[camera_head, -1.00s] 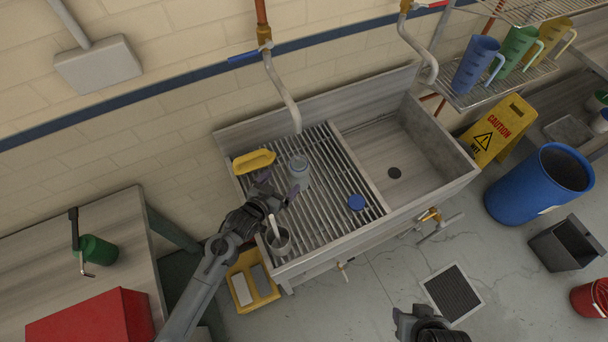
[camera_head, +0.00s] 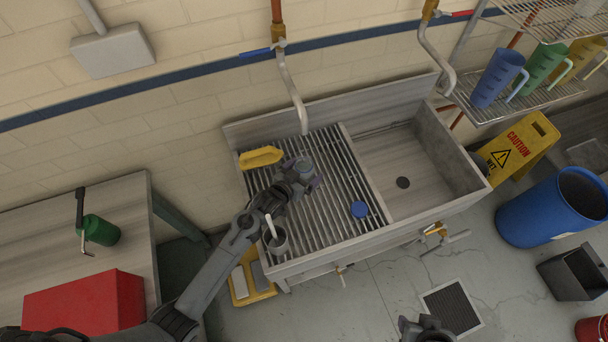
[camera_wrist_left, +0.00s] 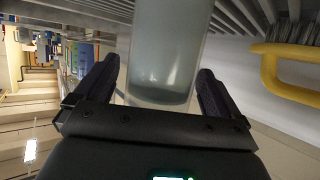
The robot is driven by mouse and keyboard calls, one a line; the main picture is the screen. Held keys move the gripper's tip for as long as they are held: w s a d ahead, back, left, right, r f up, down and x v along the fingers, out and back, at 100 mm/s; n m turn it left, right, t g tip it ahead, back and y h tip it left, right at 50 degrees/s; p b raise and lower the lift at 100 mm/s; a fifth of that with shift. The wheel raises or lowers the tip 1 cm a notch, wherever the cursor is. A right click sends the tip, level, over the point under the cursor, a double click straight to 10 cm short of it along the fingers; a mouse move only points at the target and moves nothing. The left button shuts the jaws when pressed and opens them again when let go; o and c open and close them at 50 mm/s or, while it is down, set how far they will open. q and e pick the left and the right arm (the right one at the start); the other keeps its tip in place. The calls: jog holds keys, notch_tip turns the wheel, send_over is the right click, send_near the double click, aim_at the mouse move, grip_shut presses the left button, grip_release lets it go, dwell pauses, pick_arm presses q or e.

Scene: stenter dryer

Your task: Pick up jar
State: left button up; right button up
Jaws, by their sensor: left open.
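The jar (camera_wrist_left: 165,50) is a pale grey-blue, glassy cylinder. In the left wrist view it stands between the two open fingers of my left gripper (camera_wrist_left: 158,95), with a gap visible on both sides. In the head view only a grey top part of the jar (camera_head: 303,165) shows on the slatted drainboard (camera_head: 335,195), and my left gripper (camera_head: 307,182) covers the rest. My right gripper (camera_head: 425,325) shows only in part at the bottom edge of the head view.
A yellow brush (camera_head: 261,157) lies left of the jar. A grey cup (camera_head: 277,241) with a white handle sticking out stands at the front left, and a blue lid (camera_head: 359,209) lies to the right. A faucet pipe (camera_head: 292,90) hangs behind the jar. The sink basin (camera_head: 395,160) is empty.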

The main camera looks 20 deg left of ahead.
pick_arm(q)
jog(key=shift+c, duration=0.2)
jog(key=shift+r, duration=0.1)
jog(key=c, duration=1.4)
